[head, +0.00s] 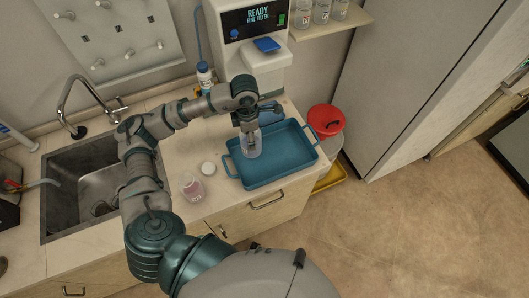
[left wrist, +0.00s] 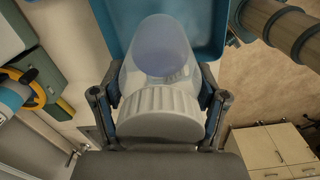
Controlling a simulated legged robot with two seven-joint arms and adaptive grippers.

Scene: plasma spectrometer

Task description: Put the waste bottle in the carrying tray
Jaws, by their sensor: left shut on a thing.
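The waste bottle (head: 252,149) is clear and hangs below my left gripper (head: 248,128), over the left part of the blue carrying tray (head: 284,172). I cannot tell whether its base touches the tray floor. In the left wrist view the bottle (left wrist: 160,62) has a ribbed white cap and sits between the two fingers of my left gripper (left wrist: 160,108), which are shut on it. The tray (left wrist: 115,22) shows beyond it. My right gripper is not in view.
A small bottle with a pink label (head: 192,187) and a round white cap (head: 208,168) lie left of the tray. The sink (head: 85,180) is further left. The spectrometer (head: 262,60) stands behind. A red-lidded bin (head: 326,120) is right of the counter.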

